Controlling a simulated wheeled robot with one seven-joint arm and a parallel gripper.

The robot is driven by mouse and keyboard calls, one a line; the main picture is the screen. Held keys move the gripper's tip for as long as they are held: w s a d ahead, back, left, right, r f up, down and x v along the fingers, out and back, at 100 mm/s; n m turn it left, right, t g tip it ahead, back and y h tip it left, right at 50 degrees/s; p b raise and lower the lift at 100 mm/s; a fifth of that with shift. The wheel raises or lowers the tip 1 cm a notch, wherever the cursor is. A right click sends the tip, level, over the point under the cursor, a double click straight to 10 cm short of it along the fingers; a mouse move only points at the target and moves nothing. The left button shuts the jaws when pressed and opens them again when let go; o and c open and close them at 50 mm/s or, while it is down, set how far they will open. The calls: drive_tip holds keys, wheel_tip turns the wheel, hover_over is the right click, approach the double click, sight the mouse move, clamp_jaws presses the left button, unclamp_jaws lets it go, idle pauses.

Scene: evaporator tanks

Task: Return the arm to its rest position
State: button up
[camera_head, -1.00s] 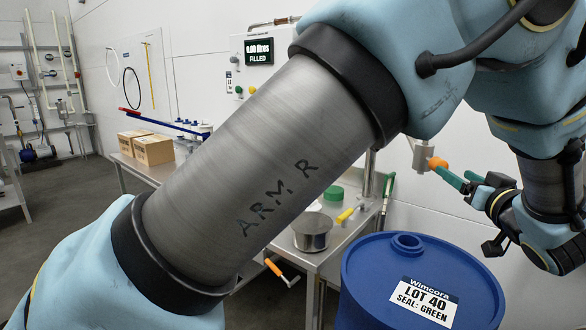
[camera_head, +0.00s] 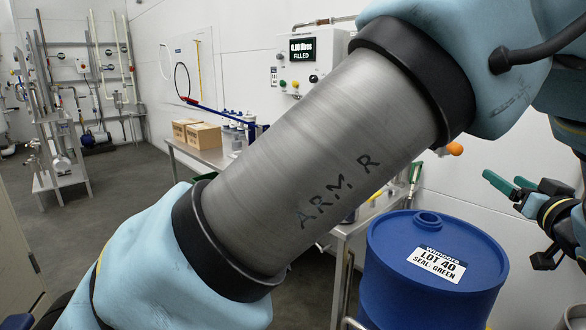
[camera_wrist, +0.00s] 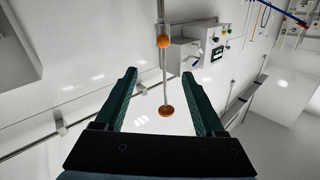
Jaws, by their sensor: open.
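My arm crosses the head view, with its grey link marked "ARM R" in the middle. My gripper (camera_head: 508,184) is at the right of the head view, its green fingers pointing left, above and to the right of the blue drum. In the wrist view my gripper (camera_wrist: 160,100) shows its two green fingers wide apart with nothing between them. Behind the gap, a pale rod (camera_wrist: 164,75) with an orange ball and an orange disc stands farther off; it is apart from the fingers.
A blue drum (camera_head: 385,265) labelled LOT 40, SEAL: GREEN stands below my gripper. A bench (camera_head: 190,150) with two cardboard boxes (camera_head: 203,136) runs along the wall, under a filler display (camera_head: 302,49). A pipe rack (camera_head: 60,150) stands at the far left. The floor between is clear.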

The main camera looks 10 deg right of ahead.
drive_tip(key=w+a+g, duration=0.2)
drive_tip(key=w+a, duration=0.1)
drive_tip(key=w, duration=0.6)
drive_tip(key=w+a+g, duration=0.1)
drive_tip(key=w+a, duration=0.3)
drive_tip(key=w, duration=0.6)
drive_tip(key=w+a+f+g+p, duration=0.1)
drive_tip(key=w+a+f+g, duration=0.1)
drive_tip(key=w+a, duration=0.45)
drive_tip(key=w+a+f+g, duration=0.2)
drive_tip(key=w+a, duration=0.1)
drive_tip(key=a, duration=0.7)
drive_tip(key=s+a+f+n+g+y, duration=0.1)
drive_tip(key=a+f+g+y, duration=0.1)
drive_tip(key=a, duration=0.7)
drive_tip(key=s+a+f+n+g+y, duration=0.1)
drive_tip(key=s+a+f, duration=0.1)
drive_tip(key=a, duration=0.6)
drive_tip(key=s+a+f+n+g+y, duration=0.1)
drive_tip(key=s+a+g, duration=0.1)
drive_tip(key=s+a, duration=0.4)
drive_tip(key=s+a+f+n+g+y+p, duration=0.1)
drive_tip(key=s+a, duration=0.5)
drive_tip(key=a, duration=0.7)
drive_tip(key=shift+s+f+n+g+y, duration=0.15)
drive_tip(key=shift+f+n+g+y, duration=0.35)
drive_tip(key=shift+g, duration=0.6)
